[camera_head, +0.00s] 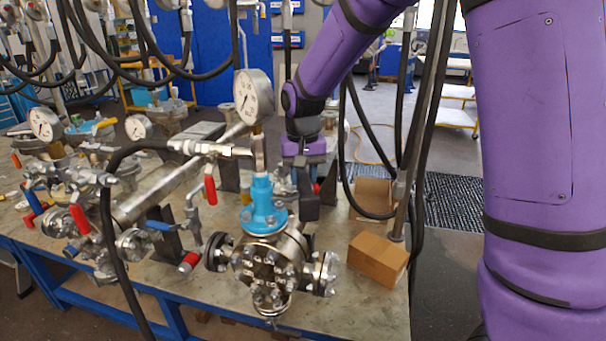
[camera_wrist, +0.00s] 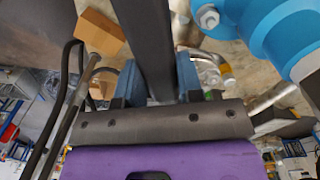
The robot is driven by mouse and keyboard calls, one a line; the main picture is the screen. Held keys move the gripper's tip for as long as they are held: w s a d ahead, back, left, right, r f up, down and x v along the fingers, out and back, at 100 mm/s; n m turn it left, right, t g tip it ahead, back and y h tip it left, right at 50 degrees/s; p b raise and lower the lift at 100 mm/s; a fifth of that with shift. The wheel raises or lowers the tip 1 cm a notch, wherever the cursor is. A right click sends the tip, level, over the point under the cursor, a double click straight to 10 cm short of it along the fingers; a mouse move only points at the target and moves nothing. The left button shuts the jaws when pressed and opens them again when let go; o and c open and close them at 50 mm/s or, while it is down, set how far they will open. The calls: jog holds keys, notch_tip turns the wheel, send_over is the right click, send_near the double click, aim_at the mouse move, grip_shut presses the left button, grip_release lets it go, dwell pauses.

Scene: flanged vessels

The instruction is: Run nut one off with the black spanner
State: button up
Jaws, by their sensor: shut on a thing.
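My gripper (camera_head: 306,185) is at the end of the purple arm, just right of the blue flanged neck (camera_head: 263,205) of the vessel. In the wrist view my gripper (camera_wrist: 158,82) is shut on a long black bar, the black spanner (camera_wrist: 147,35), which runs up out of the top edge. The spanner's far end is hidden there. The blue neck also fills the upper right of the wrist view (camera_wrist: 270,25), with a steel nut (camera_wrist: 208,17) beside it. I cannot tell which nut is nut one, or whether the spanner touches any nut.
The steel vessel (camera_head: 262,262) has bolted side flanges and a pressure gauge (camera_head: 253,97) above. A cardboard box (camera_head: 379,260) stands at the bench's right edge. Black hoses (camera_head: 108,220) hang in front and at right. Pipes and red-handled valves crowd the left.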

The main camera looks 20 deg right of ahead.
jog(key=shift+f, duration=1.1)
jog(key=w+d+n, duration=0.3)
jog(key=d+n, duration=0.4)
jog(key=w+d+n, duration=0.4)
jog(key=d+n, duration=0.2)
jog(key=n, duration=0.1)
jog(key=shift+d+n, duration=0.4)
jog(key=shift+s, duration=0.1)
